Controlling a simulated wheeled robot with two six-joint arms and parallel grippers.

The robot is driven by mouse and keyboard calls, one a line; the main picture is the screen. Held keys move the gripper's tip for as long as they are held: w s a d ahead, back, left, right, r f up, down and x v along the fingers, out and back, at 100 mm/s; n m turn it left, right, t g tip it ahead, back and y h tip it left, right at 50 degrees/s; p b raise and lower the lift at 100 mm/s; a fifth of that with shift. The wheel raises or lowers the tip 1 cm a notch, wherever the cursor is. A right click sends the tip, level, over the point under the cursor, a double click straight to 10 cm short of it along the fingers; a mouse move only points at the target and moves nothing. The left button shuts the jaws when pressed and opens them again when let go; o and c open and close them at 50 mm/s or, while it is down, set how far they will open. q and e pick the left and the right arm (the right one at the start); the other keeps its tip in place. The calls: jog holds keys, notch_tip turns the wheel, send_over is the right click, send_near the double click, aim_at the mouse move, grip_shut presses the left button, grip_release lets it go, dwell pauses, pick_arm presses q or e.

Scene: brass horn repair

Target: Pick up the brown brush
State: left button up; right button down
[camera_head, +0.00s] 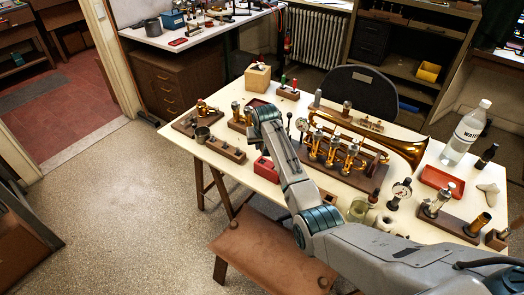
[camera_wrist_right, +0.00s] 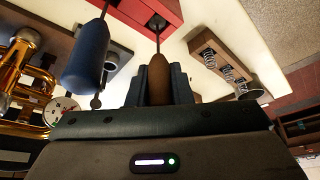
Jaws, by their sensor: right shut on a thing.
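The brown brush shows in the right wrist view as a brown handle (camera_wrist_right: 158,75) with a thin dark shaft. My right gripper (camera_wrist_right: 157,92) is shut on the handle, one dark finger on each side. The shaft reaches a dark spot on a red block (camera_wrist_right: 133,11); I cannot tell whether its end is inside or just above it. In the head view my right arm reaches over the table, and its grey links hide the brush. A red block (camera_head: 264,169) shows beside the arm there. My left gripper is not in view.
A blue-handled tool (camera_wrist_right: 87,55) stands close left of the brush in the wrist view. A wooden block with springs (camera_wrist_right: 222,62) lies to the right. The brass horn (camera_head: 400,146), a water bottle (camera_head: 466,134) and a red tray (camera_head: 440,183) are further right on the table.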

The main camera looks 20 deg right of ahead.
notch_tip(320, 180, up, 10)
jog(key=shift+b, duration=1.15)
jog(key=shift+r+p, duration=1.25)
